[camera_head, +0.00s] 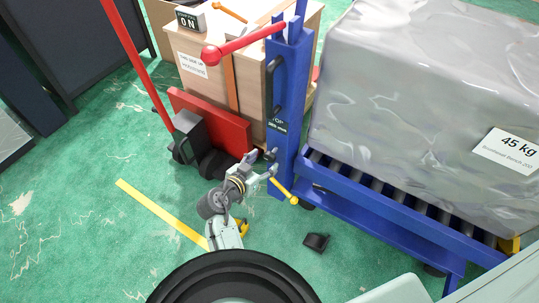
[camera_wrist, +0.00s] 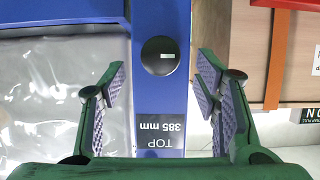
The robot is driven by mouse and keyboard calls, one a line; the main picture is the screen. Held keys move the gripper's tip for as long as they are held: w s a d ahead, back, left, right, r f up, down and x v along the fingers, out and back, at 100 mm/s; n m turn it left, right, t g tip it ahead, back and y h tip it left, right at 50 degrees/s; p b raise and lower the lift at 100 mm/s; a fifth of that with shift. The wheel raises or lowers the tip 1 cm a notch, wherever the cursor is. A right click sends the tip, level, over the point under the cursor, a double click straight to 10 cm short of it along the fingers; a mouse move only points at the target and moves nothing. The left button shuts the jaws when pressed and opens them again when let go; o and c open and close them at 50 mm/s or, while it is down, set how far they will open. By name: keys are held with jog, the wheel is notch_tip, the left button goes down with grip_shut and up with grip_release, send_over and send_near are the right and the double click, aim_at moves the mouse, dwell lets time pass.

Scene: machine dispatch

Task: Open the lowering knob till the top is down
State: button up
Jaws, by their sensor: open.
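The blue lift table has an upright post (camera_head: 289,100) with a label reading "TOP 385 mm" (camera_head: 277,124); the label shows upside down in the wrist view (camera_wrist: 161,134). A round black knob (camera_wrist: 160,55) with a small pale mark sits on the post face. My gripper (camera_wrist: 160,80) is open, its padded fingers on either side of the post, with the knob between and slightly beyond the tips. I cannot tell whether it touches anything. In the head view my gripper (camera_head: 266,160) is at the lower post and the knob cannot be made out. The roller top (camera_head: 400,200) carries a wrapped grey load (camera_head: 430,90) marked 45 kg.
A red lever (camera_head: 245,43) sticks out left from the post top. A yellow-ended pedal (camera_head: 283,191) projects near the post's foot. A red truck (camera_head: 215,120) with wooden boxes (camera_head: 205,85) stands behind left. A small black object (camera_head: 316,242) lies on the green floor.

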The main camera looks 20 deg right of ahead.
aim_at(268, 158)
jog(key=x, duration=0.5)
jog(key=shift+a, duration=0.1)
jog(key=c, duration=1.2)
